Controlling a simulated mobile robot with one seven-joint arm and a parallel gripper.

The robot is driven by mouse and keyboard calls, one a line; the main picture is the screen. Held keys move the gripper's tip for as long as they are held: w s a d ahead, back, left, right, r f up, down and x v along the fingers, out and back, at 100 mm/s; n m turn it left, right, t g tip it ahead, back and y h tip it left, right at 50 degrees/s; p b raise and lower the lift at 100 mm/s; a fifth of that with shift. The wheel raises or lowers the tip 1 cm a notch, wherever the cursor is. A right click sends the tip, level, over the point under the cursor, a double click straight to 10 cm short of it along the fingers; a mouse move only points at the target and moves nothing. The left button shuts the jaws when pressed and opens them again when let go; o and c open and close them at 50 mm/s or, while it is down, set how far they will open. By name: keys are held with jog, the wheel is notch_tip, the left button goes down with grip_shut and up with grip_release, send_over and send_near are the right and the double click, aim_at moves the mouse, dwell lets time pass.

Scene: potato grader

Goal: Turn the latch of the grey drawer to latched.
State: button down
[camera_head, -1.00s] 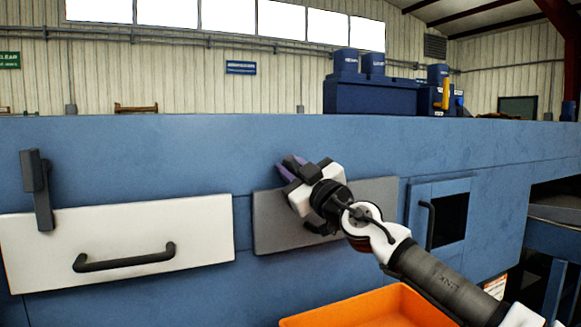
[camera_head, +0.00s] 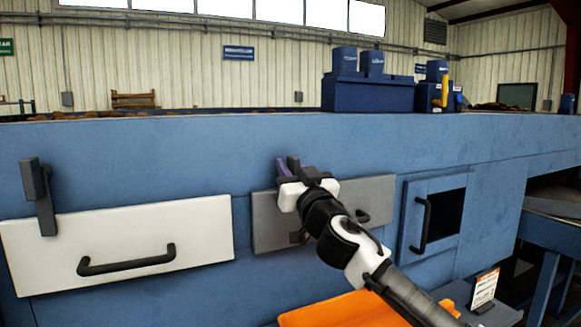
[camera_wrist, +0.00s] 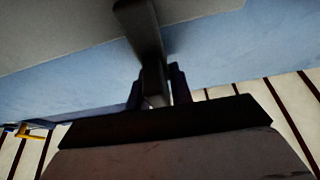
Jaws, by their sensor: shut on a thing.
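The grey drawer (camera_head: 375,190) is set in the blue machine front, right of the white drawer. My gripper (camera_head: 287,168) is at its upper left edge, shut on the dark latch. In the head view my gripper and arm hide most of this latch. In the wrist view the latch bar (camera_wrist: 141,28) runs from over the grey drawer front (camera_wrist: 60,30) across the blue panel to between my fingers (camera_wrist: 157,88). My arm covers the middle of the drawer's black handle (camera_head: 364,215).
The white drawer (camera_head: 200,225) has an upright black latch (camera_head: 45,205) and a handle (camera_head: 125,262). A blue door (camera_head: 412,240) with a dark opening is to the right. An orange bin (camera_head: 330,312) lies below my arm.

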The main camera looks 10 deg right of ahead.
dwell(0.3)
jog(key=c, duration=1.4)
grip_release()
jog(key=shift+s, duration=0.1)
jog(key=b+v, duration=0.4)
jog(key=v, duration=0.9)
jog(key=shift+s+f, duration=0.15)
jog(key=shift+s, duration=0.15)
